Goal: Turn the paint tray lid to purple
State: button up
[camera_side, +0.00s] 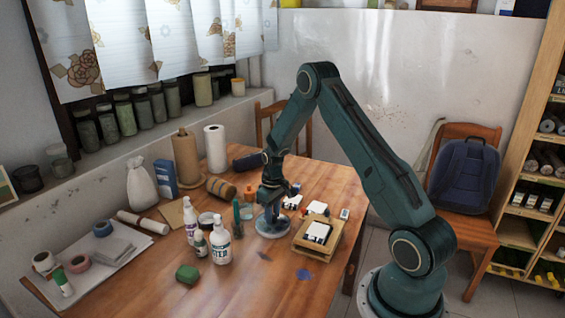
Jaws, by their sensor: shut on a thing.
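The round grey-blue paint tray (263,232) lies on the wooden table, left of the small wooden stand. My gripper (271,215) points down over the middle of it and is shut on its lid. The fingers and wrist hide most of the lid. The paint colours, and which one the lid is turned to, are too small and covered to tell.
A wooden stand (305,244) with a black-and-white item is close on the right. A green block (187,274) lies in front. The table's front right is mostly clear.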

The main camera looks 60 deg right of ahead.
jog(key=shift+m, duration=0.4)
jog(key=m, duration=1.1)
dwell(0.5)
jog(key=o, duration=1)
jog(key=shift+c, duration=0.2)
jog(key=shift+r, duration=0.2)
